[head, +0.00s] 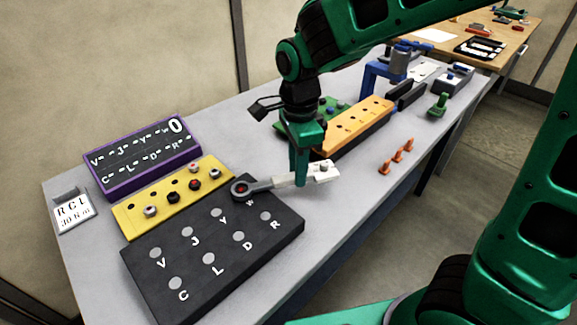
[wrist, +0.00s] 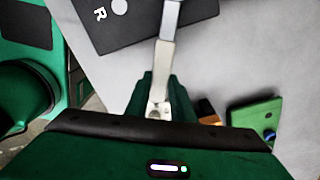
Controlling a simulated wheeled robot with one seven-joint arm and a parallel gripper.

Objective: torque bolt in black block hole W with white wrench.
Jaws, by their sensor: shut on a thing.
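The black block (head: 208,282) lies on the table in the head view, with two rows of lettered round holes. The letter W shows at its far right corner. My gripper (head: 302,180) is shut on the white wrench (head: 276,183), whose handle runs roughly level to the right. The wrench's dark ring head lies over the W corner, hiding the hole there; I cannot tell whether it is seated on a bolt. In the wrist view the wrench (wrist: 166,52) runs up from between my fingers (wrist: 160,105), past the corner of the black block (wrist: 128,30) marked R.
A yellow tray (head: 137,226) with several bolts and a purple-framed letter board (head: 108,186) stand behind the block. An orange rack (head: 345,128), small orange pegs (head: 397,158) and a blue fixture (head: 372,76) lie right.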

